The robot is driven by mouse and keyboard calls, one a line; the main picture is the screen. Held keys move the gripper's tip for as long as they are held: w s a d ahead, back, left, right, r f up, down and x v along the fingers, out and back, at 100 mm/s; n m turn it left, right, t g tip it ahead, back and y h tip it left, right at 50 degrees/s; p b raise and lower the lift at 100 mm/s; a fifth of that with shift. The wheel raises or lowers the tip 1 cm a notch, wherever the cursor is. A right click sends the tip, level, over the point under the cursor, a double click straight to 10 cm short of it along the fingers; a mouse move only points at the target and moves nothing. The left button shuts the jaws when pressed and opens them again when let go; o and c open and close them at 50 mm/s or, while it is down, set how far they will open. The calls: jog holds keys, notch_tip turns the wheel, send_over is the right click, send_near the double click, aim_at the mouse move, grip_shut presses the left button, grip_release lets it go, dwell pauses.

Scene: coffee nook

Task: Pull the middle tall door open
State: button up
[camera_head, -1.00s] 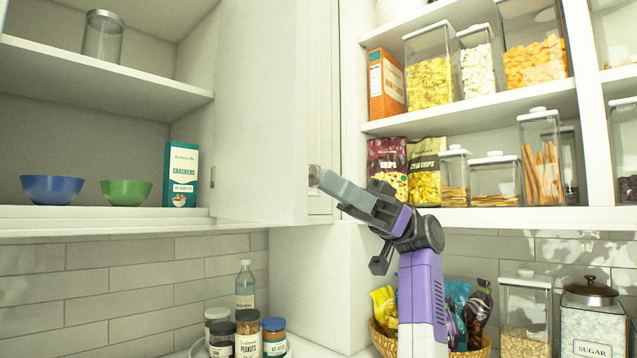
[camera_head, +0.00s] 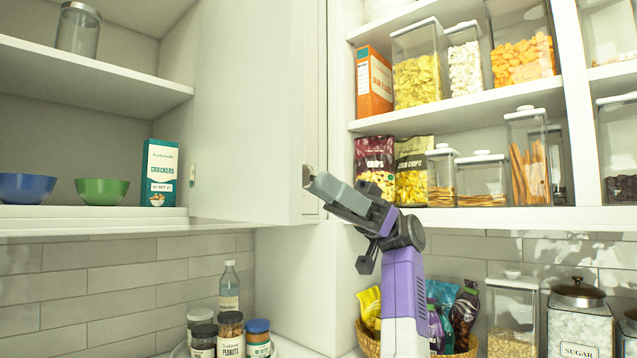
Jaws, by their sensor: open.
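The white tall door (camera_head: 245,110) in the middle stands swung out from the cupboard, with its broad face toward the left and a narrow strip of its other side at the right. A small round knob (camera_head: 308,172) shows near that right edge, low on the door. My gripper (camera_head: 314,183) is at the knob, coming from the lower right, with its grey fingertips at or against it. The jaws are open, but the near finger hides whether both fingers straddle the knob.
Left of the door, open shelves hold a blue bowl (camera_head: 25,187), a green bowl (camera_head: 102,191) and a crackers box (camera_head: 159,172). Right of it, shelves carry chip bags (camera_head: 375,165) and several jars. Peanut jars (camera_head: 230,335) and a snack basket (camera_head: 368,338) stand below.

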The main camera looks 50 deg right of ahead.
jog(key=v, duration=0.7)
jog(key=shift+d, duration=0.35)
jog(key=shift+f, duration=0.1)
